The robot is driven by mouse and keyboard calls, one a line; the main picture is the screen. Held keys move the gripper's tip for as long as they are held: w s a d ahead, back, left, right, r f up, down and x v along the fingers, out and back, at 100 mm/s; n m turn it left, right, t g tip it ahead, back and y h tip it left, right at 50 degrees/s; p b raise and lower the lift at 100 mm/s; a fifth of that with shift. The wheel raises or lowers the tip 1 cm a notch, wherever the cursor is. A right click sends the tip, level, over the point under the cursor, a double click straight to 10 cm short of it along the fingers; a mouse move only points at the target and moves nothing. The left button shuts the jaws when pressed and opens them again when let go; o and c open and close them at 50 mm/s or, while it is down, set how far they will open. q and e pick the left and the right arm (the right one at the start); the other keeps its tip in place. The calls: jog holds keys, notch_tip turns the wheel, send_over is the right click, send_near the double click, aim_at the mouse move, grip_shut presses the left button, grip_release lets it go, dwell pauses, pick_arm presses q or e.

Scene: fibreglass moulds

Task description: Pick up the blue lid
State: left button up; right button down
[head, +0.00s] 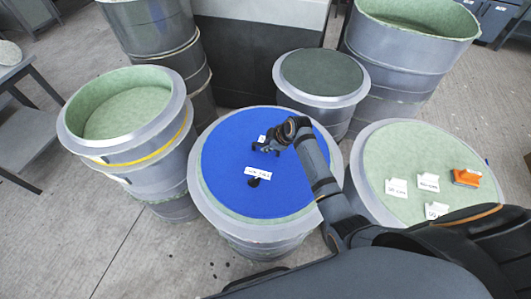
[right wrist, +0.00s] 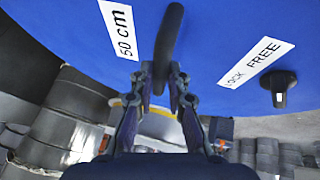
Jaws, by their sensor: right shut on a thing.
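The blue lid (head: 222,160) is a round flat disc over the top of a grey drum-shaped mould (head: 213,217) in the middle of the head view. A strip of pale green lining shows along the lid's near left edge. I cannot tell whether the lid rests on the mould or is slightly raised. My right gripper (head: 266,146) is at the lid's middle. In the right wrist view the gripper (right wrist: 160,82) is shut on the lid's dark bar handle (right wrist: 168,38). A black knob (right wrist: 279,88) stands beside a "LOCK FREE" label (right wrist: 257,62). My left gripper is out of view.
An open green-lined mould (head: 125,107) stands close on the left. A green-topped mould (head: 378,150) on the right carries white labels and an orange object (head: 466,177). A dark-topped mould (head: 322,72) stands behind. Floor (head: 100,235) is clear at front left.

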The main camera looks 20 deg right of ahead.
dwell(0.6)
jog(key=shift+w+r, duration=0.1)
jog(key=shift+r, duration=0.5)
jog(key=s+d+r+b, duration=0.3)
jog(key=s+d+r, duration=0.6)
jog(key=d+r, duration=0.1)
jog(key=shift+d+r, duration=0.4)
jog(key=shift+r, duration=0.5)
